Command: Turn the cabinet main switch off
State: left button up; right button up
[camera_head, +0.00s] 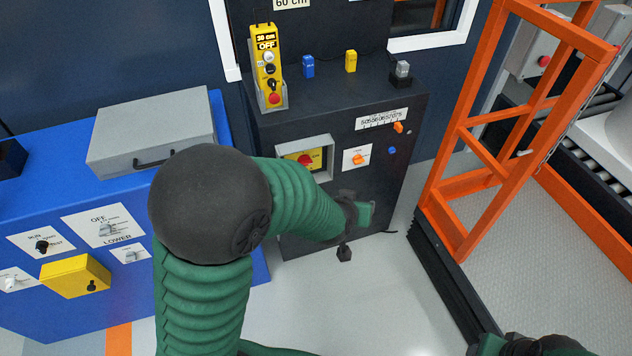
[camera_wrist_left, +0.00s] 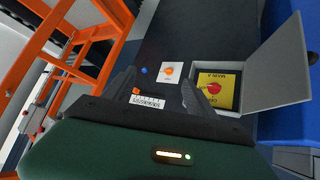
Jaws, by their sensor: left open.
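The main switch is a red knob (camera_head: 305,160) on a yellow plate, inside a grey box on the black cabinet's (camera_head: 350,120) front. In the left wrist view the red knob (camera_wrist_left: 214,87) shows on its yellow plate (camera_wrist_left: 228,97). The box's grey cover (camera_wrist_left: 270,70) stands open there. My left gripper (camera_head: 352,222) is in front of the cabinet, lower and right of the switch in the head view. Its two dark fingers (camera_wrist_left: 160,98) are apart with nothing between them. Part of my right arm (camera_head: 530,346) shows at the bottom edge; its jaws cannot be made out.
An orange switch (camera_head: 358,159) and a blue button (camera_head: 392,150) sit beside the box. A yellow pendant (camera_head: 266,65) stands on the cabinet top. A blue cabinet (camera_head: 190,270) is at left, an orange frame (camera_head: 484,155) at right. Grey floor (camera_head: 350,300) is clear between.

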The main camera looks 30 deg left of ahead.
pick_arm(q)
jog(key=w+a+f+n+t+y+b, duration=0.1)
jog(key=w+a+f+n+y+b, duration=0.15)
jog(key=f+b, duration=0.3)
jog(key=w+a+f+n+t+y+b, duration=0.1)
jog(key=w+a+f+t+y+b, duration=0.15)
jog(key=f+b, duration=0.3)
jog(key=n+g+y+b, duration=0.1)
jog(key=n+y+b, duration=0.2)
jog(key=y+b, duration=0.75)
send_near(306, 164)
jog(key=w+a+h+b, duration=0.1)
jog(key=a, duration=0.1)
jog(key=w+a+r+h+b, duration=0.1)
jog(key=w+a, duration=0.1)
jog(key=w+a+r+h+b, duration=0.1)
jog(key=a, duration=0.1)
jog(key=shift+w+a, duration=0.15)
jog(key=shift+a, duration=0.1)
jog(key=shift+w+a+r, duration=0.1)
jog(key=shift+w+a, duration=0.05)
jog(key=shift+c, duration=0.5)
jog(key=c, duration=1.3)
